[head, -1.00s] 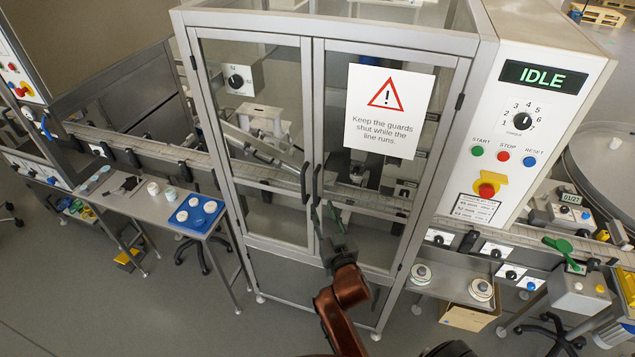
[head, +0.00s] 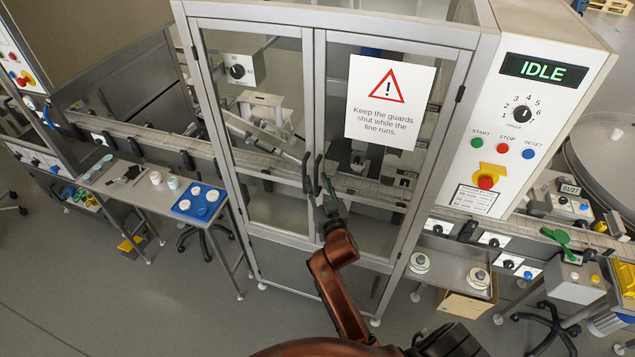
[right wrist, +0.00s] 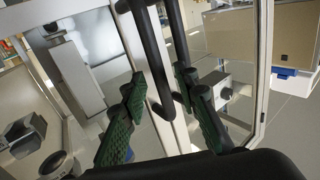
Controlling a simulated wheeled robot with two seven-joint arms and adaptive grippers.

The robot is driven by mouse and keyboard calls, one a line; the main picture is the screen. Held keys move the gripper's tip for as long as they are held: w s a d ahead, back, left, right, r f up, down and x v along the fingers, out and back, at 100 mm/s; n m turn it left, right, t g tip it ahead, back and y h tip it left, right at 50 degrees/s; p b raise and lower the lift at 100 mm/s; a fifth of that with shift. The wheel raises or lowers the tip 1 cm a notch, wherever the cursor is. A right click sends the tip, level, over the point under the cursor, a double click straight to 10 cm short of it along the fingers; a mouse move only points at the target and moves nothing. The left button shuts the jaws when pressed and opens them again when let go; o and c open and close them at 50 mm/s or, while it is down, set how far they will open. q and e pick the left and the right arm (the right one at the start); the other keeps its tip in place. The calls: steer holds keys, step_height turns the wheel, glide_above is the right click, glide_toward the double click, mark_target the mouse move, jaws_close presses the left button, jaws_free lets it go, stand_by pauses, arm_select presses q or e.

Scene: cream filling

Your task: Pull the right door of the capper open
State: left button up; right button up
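The capper is a tall glazed cabinet with two grey-framed doors, both looking shut. The right door (head: 391,170) carries a warning sign. Its black bar handle (head: 318,173) stands beside the left door's handle (head: 306,172) at the centre seam. My right gripper (head: 331,199) is at the lower part of the right door's handle. In the right wrist view my right gripper (right wrist: 160,100) has its green-padded fingers spread apart, with black handle bars (right wrist: 151,60) showing between and beyond them. Contact with a handle cannot be told. My left gripper is not in view.
The capper panel (head: 526,110) at right reads IDLE. A side table (head: 150,200) with a blue tray (head: 187,212) stands left of the cabinet. A conveyor runs through the cabinet. A shelf with white round parts (head: 419,263) lies right of the doors. Floor in front is clear.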

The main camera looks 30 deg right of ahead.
jaws_close()
steer(key=shift+a, duration=0.1)
stand_by(0.5)
